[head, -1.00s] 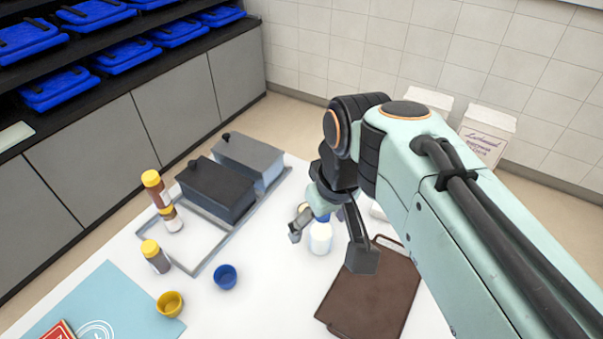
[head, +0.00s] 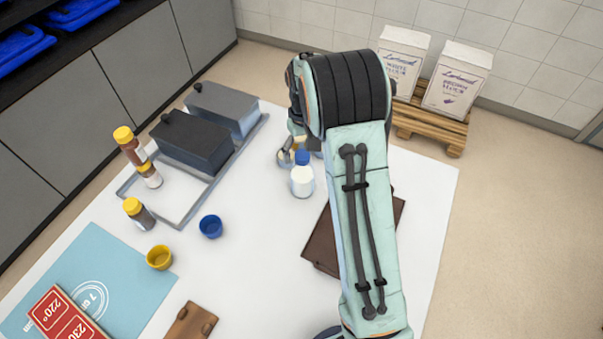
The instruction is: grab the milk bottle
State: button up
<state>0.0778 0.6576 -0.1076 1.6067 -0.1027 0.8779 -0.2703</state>
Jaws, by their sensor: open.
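The milk bottle (head: 302,181), white with a blue cap, stands upright on the white table, left of my arm. My gripper (head: 287,153) shows only in part, just behind and left of the bottle's cap. One grey finger is visible; the rest is hidden behind the bottle and my arm. The gripper is open and not closed on the bottle. I cannot tell whether it touches the bottle.
A brown tray (head: 323,247) lies partly under my arm. A blue cup (head: 211,226) and a yellow cup (head: 160,257) stand to the left. Sauce bottles (head: 138,213) and dark lidded boxes (head: 193,146) stand further left. Flour bags (head: 457,82) sit on a pallet (head: 430,130).

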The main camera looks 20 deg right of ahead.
jog(key=shift+f, duration=0.65)
grip_shut()
jog(key=shift+r, duration=0.1)
